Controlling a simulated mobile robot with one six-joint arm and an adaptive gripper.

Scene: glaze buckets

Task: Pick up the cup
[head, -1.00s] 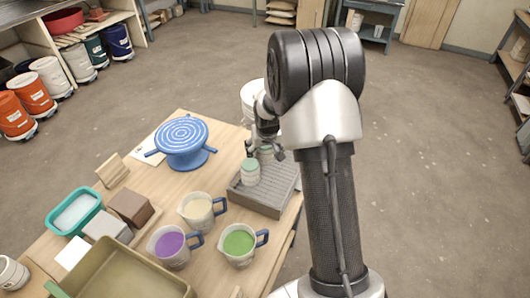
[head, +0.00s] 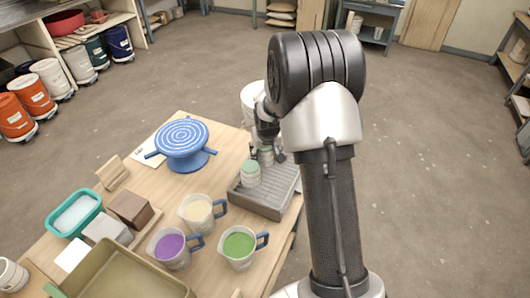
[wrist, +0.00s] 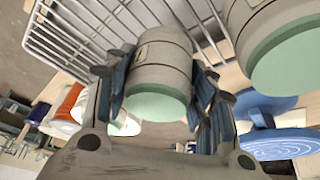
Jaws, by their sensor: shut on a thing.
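My gripper (head: 268,155) is shut on a grey cup with a pale green glazed band (head: 266,158), over the far part of a grey ribbed tray (head: 262,208). In the wrist view, the gripper (wrist: 162,92) has its blue-padded fingers on both sides of the cup (wrist: 160,70), which looks upside down there. I cannot tell whether the cup still touches the tray. A second similar cup (head: 250,174) stands on the tray just in front and to the left. It also shows in the wrist view (wrist: 285,45), beside the held one.
A blue banding wheel (head: 182,140) stands to the left. Jugs of cream (head: 198,210), purple (head: 170,246) and green (head: 239,246) glaze stand in front. A white bucket (head: 251,97) is behind the gripper. Bare wood shows between the wheel and tray.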

